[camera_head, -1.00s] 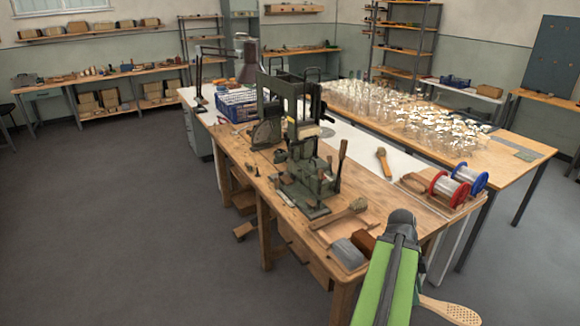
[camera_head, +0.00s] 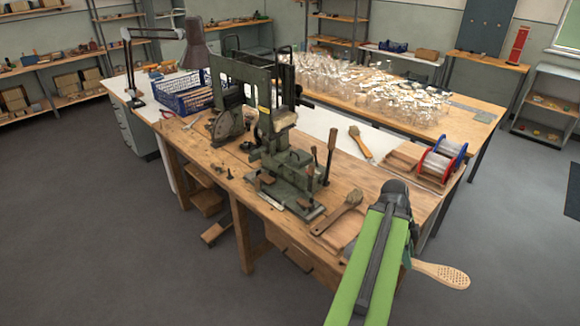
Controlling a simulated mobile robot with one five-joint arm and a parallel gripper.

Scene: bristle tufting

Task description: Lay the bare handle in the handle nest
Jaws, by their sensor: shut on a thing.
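The bare handle (camera_head: 441,273) is a pale wooden paddle with rows of small holes in its wide end. It sticks out to the right from behind my green arm, off the bench's front corner and above the floor. My gripper (camera_head: 409,255) is mostly hidden behind the arm; it is shut on the handle's narrow end. The dark green tufting machine (camera_head: 280,140) stands on the wooden bench, left of and beyond my gripper. I cannot pick out the handle nest for certain.
A brush (camera_head: 338,213) lies on the bench (camera_head: 225,185) in front of the machine, and another (camera_head: 361,142) lies behind it. Red and blue spools (camera_head: 443,160) stand at the right end. Behind are a blue crate (camera_head: 184,94) and a table of glassware (camera_head: 365,80).

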